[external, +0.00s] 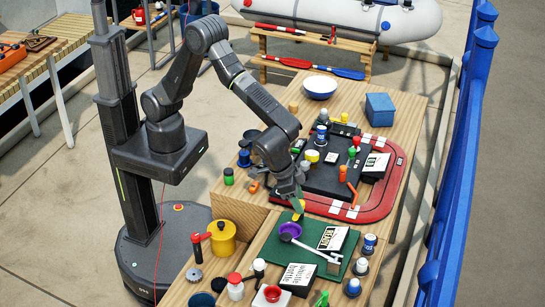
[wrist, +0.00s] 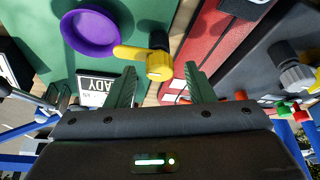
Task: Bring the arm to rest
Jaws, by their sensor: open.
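My gripper (external: 297,204) points down over the near edge of the red mat and the far edge of the green mat (external: 268,244). In the wrist view my gripper (wrist: 161,88) is open, its two green fingers apart with nothing held between them. A yellow-capped knob or handle (wrist: 159,66) lies beyond the fingertips in that view, apart from them. A purple round piece (external: 290,230) lies on the green mat close to the gripper; it also shows in the wrist view (wrist: 90,33). My arm is bent and reaches over the bench.
A red-edged mat (external: 373,215) with a dark panel (external: 330,178) lies behind the gripper. A white bowl (external: 320,86) and a blue box (external: 380,109) stand at the back. A yellow pot (external: 222,240) and several small items crowd the near bench. A blue railing (external: 460,150) runs along the right.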

